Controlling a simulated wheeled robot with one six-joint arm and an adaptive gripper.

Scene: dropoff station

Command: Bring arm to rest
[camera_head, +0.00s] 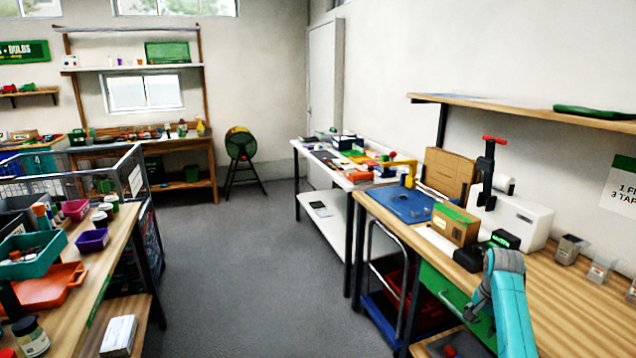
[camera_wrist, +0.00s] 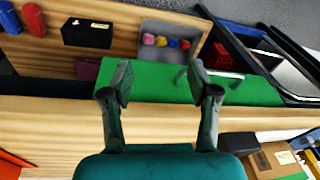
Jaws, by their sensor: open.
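My teal arm (camera_head: 512,310) shows in the head view at the lower right, bent beside the front of the wooden workbench (camera_head: 575,305). Behind the fingers is a green drawer front (camera_wrist: 255,92) with a metal handle. It also shows in the head view (camera_head: 432,285). I cannot tell whether the fingers touch it.
In the wrist view a grey bin (camera_wrist: 152,55) with several coloured balls and a black box (camera_wrist: 87,33) lie beyond the fingers. A cardboard box (camera_head: 455,226) and blue mat (camera_head: 400,204) sit on the bench. The grey floor (camera_head: 250,270) in the middle is clear.

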